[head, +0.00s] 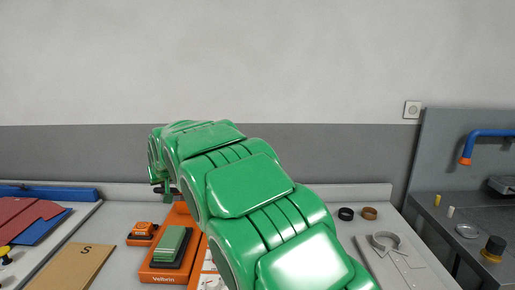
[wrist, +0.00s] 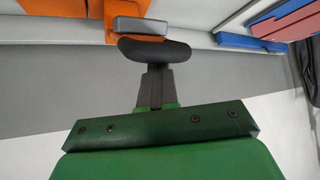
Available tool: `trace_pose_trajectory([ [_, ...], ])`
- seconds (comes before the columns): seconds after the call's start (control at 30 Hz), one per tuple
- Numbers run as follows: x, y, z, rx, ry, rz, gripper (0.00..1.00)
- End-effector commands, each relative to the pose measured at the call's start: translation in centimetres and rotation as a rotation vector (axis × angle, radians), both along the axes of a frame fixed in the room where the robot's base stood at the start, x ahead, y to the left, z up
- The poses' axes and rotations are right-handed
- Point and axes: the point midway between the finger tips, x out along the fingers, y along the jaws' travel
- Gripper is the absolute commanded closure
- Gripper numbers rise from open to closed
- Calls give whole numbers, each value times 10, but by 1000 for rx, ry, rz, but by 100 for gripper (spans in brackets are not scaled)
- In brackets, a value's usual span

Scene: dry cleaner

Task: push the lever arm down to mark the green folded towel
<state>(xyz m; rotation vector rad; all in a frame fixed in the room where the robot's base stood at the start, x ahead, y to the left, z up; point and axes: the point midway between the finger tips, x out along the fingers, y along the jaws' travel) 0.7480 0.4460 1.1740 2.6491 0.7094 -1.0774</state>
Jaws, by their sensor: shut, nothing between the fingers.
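In the wrist view, the lever arm shows as a grey bar (wrist: 138,26) with a rounded black grip (wrist: 155,50), in front of an orange machine body (wrist: 70,8). My gripper (wrist: 155,72) is shut and empty, its fingertips at the black grip; I cannot tell whether they touch. In the head view, my green arm covers the middle and hides most of the lever. Part of the orange machine (head: 181,216) shows left of my arm. A green block-like item (head: 173,240), perhaps the folded towel, lies on a dark layer on an orange base marked "Velbrin" (head: 162,277).
On the left are a brown board marked S (head: 72,268), red sheets (head: 22,218), a blue bar (head: 45,192) and a small orange item (head: 142,231).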

Motion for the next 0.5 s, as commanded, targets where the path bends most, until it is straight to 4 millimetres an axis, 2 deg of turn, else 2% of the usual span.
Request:
trace_pose_trajectory([
  [0.5, -17, 0, -18, -1, 0, 1, 100],
])
